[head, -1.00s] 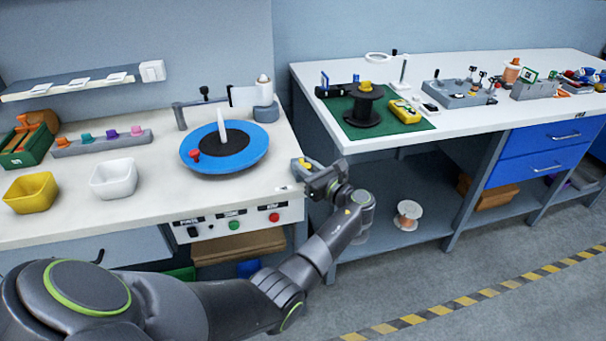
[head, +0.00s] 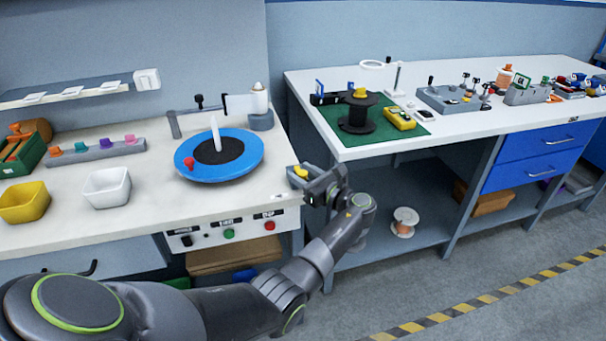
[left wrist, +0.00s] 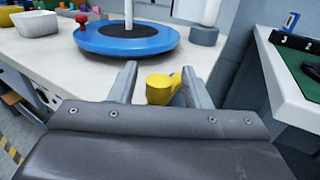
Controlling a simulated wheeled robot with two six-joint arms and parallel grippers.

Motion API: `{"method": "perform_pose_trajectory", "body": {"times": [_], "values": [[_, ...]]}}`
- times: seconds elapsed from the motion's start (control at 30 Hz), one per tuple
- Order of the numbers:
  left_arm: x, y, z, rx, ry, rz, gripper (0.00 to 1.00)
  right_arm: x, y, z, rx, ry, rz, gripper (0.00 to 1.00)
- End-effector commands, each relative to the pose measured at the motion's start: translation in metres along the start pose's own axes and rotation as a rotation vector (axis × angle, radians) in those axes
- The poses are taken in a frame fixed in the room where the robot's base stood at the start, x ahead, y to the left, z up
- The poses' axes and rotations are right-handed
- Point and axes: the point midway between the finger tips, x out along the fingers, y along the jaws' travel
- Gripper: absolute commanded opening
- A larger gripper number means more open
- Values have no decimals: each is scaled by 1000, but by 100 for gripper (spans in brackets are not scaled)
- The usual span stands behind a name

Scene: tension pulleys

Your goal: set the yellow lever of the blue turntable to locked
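The blue turntable (head: 245,165) lies on the left bench with a black centre, an upright white rod and a red knob. The yellow lever (head: 299,171) sits on a small grey block at the bench's front right corner. My left gripper (head: 308,186) is at this corner, close to the lever. In the left wrist view, the left gripper (left wrist: 161,85) is open, and the yellow lever (left wrist: 160,89) shows between its two fingers, nearer the right one. I cannot tell whether a finger touches it. The gripper partly hides the lever's base. My right gripper is out of view.
A front panel (head: 205,240) with coloured buttons is below the turntable. A white bin (head: 107,188) and a yellow bin (head: 24,200) stand to the left. A gap separates this bench from the right bench (head: 370,150), which holds a black spool (head: 357,115) on a green mat.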

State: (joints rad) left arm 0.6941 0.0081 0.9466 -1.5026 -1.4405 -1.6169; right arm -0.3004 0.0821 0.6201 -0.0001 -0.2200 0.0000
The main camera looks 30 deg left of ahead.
Motion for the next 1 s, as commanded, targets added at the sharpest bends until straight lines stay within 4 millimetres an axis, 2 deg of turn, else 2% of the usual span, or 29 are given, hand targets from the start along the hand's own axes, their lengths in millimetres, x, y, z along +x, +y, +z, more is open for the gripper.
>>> {"method": "perform_pose_trajectory", "body": {"times": [0.17,0.27,0.37,0.8,1.0], "values": [[-3,0,0,0,0,-1,44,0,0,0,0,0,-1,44],[-13,0,-2,-1,3,-2,44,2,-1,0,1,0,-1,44],[-31,0,-2,-1,4,-3,44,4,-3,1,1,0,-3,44],[-136,-1,-3,-1,3,-2,44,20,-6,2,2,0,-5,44],[-165,0,-2,0,2,0,44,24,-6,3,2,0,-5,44]]}}
